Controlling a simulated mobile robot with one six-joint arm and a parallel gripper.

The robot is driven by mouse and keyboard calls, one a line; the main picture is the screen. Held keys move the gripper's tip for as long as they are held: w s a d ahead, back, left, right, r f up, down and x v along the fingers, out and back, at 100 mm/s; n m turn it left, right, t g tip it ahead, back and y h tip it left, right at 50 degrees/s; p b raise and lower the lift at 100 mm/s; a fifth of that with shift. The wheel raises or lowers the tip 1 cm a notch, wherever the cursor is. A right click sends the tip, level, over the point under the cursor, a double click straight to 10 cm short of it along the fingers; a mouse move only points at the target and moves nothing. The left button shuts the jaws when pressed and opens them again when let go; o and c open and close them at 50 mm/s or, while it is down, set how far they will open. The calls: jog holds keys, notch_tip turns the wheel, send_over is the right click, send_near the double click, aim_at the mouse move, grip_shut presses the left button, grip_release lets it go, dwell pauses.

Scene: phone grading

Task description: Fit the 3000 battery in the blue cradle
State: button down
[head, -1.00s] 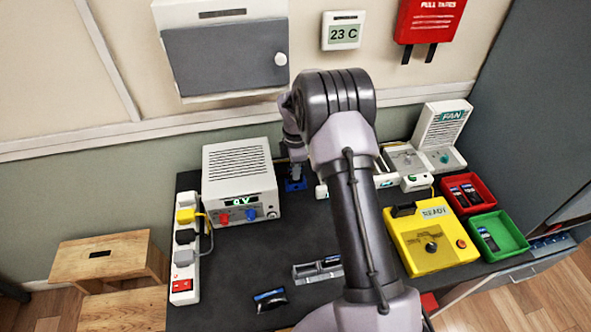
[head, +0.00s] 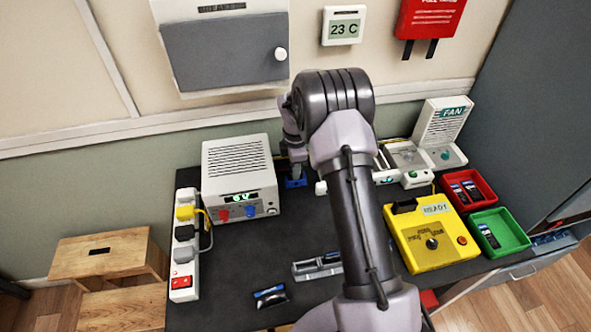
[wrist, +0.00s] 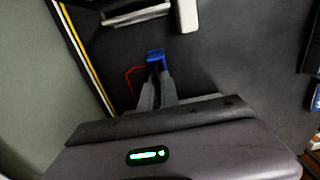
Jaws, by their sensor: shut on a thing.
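A grey holder (head: 317,268) and a loose dark battery (head: 270,296) lie nearer the front. A yellow tester (head: 432,240), red bin (head: 468,190) and green bin (head: 499,232) stand right.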

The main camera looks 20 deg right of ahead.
jog(key=c, duration=1.5)
grip_release()
notch_tip(320, 180, up, 8)
jog(key=p, duration=0.2)
jog(key=shift+f+p, duration=0.25)
jog(key=shift+p, duration=0.1)
jog(key=shift+f, duration=0.1)
